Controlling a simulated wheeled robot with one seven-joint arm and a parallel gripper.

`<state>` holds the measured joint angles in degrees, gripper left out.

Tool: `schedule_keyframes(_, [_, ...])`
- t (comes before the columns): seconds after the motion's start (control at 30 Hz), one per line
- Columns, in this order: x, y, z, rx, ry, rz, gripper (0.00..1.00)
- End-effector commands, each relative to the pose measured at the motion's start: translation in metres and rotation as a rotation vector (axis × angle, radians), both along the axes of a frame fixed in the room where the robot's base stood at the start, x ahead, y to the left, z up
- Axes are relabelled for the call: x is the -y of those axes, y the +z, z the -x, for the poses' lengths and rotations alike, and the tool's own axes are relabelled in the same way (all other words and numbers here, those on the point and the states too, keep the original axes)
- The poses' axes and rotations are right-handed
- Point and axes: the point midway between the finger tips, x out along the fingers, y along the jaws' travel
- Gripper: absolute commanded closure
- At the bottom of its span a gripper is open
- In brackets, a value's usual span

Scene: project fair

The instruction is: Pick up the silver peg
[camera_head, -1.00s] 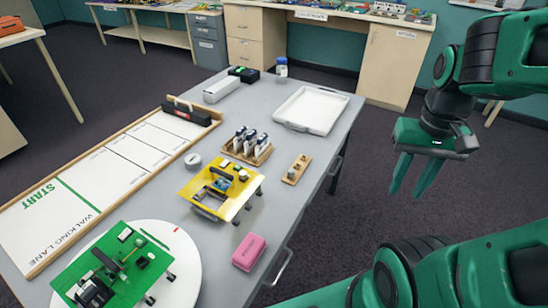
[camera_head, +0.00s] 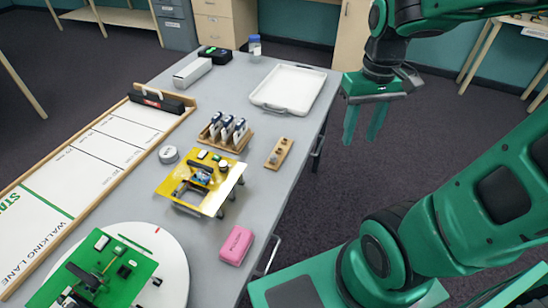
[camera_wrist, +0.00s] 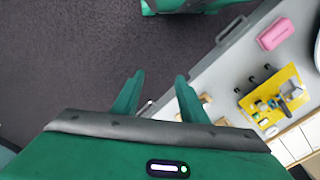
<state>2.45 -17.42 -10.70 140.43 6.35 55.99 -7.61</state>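A small wooden block (camera_head: 279,153) with a few short pegs standing in it lies near the table's right edge. The pegs are too small to tell surely which one is the silver peg; at least one looks greyish. My gripper (camera_head: 361,138) is open and empty, pointing down, to the right of the table edge and above the floor, clear of the block. In the wrist view, my gripper's (camera_wrist: 158,82) two fingers stand apart with floor and the table edge behind them. A wooden piece partly shows beside the right finger there, and the peg cannot be made out.
A yellow board on legs (camera_head: 183,197), a pink box (camera_head: 236,245), a wooden rack of upright bottles (camera_head: 211,141) and a white tray (camera_head: 268,101) stand around the block. A green board (camera_head: 70,272) is on a white disc. Bare grey table surrounds the block.

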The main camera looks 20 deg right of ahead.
Motion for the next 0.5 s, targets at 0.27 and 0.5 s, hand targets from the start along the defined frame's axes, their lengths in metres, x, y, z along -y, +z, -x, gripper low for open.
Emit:
schedule_keyframes(0.27, [-0.063,-0.025,-0.096,-0.006,0.397,0.002,0.6])
schedule_keyframes(0.5, [-0.124,-0.053,-0.149,-0.003,0.666,-0.005,0.6])
